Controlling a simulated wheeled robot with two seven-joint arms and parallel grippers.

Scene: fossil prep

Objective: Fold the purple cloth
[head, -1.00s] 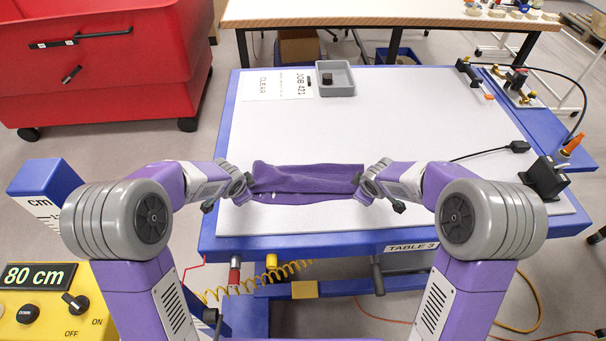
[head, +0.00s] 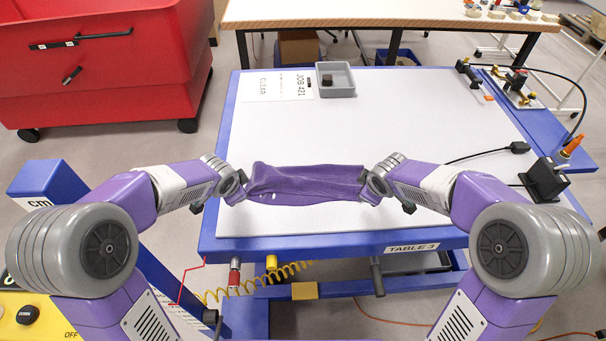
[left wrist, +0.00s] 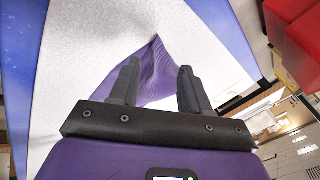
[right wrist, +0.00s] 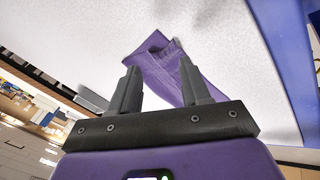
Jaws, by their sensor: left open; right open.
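The purple cloth (head: 305,184) lies as a narrow strip across the near part of the white table top, with wrinkles along it. My left gripper (head: 240,188) is at its left end and my right gripper (head: 372,186) at its right end. In the left wrist view the cloth (left wrist: 158,78) shows between and beyond the open fingers of the left gripper (left wrist: 155,85). In the right wrist view the cloth (right wrist: 172,68) rises to a peaked corner beyond the open fingers of the right gripper (right wrist: 160,85). Whether the fingers touch the cloth is unclear.
A grey tray (head: 348,92) with a dark block (head: 327,80) and a printed sheet (head: 275,86) lie at the back left of the table (head: 420,120). A black device (head: 545,180) with a cable stands at the right edge. The table's middle is clear.

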